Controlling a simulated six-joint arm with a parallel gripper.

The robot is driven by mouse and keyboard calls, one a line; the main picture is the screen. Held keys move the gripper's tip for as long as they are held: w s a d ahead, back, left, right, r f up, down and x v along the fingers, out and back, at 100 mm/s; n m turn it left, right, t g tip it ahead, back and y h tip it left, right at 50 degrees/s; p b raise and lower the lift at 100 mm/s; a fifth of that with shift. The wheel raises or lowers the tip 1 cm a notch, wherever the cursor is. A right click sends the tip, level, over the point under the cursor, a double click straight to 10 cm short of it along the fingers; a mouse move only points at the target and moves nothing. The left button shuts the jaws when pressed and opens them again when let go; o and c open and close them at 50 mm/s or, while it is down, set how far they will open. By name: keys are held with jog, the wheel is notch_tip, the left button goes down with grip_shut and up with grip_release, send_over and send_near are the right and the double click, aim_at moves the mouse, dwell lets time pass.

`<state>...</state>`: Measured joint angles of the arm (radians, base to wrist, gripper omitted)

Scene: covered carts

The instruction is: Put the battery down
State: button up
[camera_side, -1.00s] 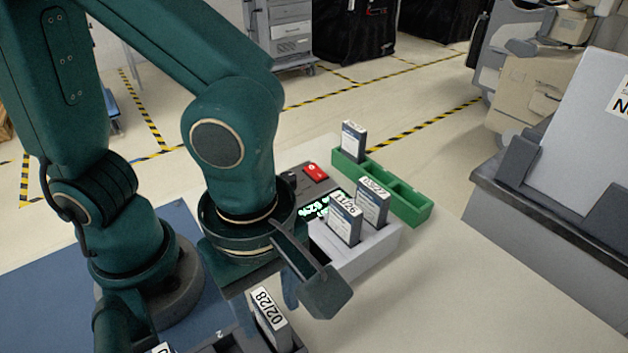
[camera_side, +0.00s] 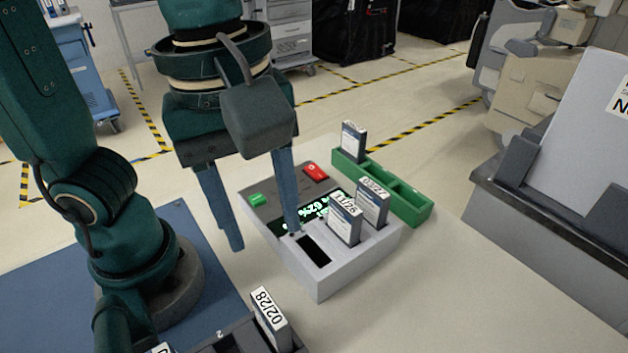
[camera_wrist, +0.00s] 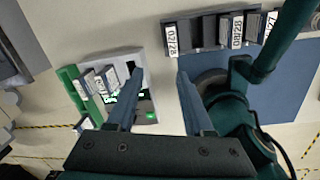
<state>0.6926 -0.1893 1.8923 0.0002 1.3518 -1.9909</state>
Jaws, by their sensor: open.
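My gripper (camera_side: 264,240) is open and empty, with its fingers pointing down beside and over the left part of the grey charger (camera_side: 335,285). It also shows open in the wrist view (camera_wrist: 160,74). A battery marked 11/26 (camera_side: 345,222) and one that seems marked 03/27 (camera_side: 372,203) stand upright in the charger. The front charger slot (camera_side: 315,250) looks dark and empty. Another battery (camera_side: 353,142) stands at the far end of the green rack (camera_side: 424,214). A battery marked 02/28 (camera_side: 270,318) stands in the dark rack (camera_wrist: 207,14). No battery is between the fingers.
The charger has a lit display (camera_side: 318,210), a red button (camera_side: 316,172) and a green button (camera_side: 256,200). A grey machine (camera_side: 560,230) stands right.

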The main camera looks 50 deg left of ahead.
jog(key=w+a+f+m+t, duration=0.1)
jog(key=a+m+t, duration=0.1)
jog(key=a+m, duration=0.3)
jog(key=w+a+f+m+t, duration=0.2)
jog(key=a+m, duration=0.4)
jog(key=m, duration=0.3)
jog(key=shift+w+a+m+t+y, duration=0.25)
jog(key=shift+m+t+y, duration=0.05)
jog(key=shift+m+t, duration=0.1)
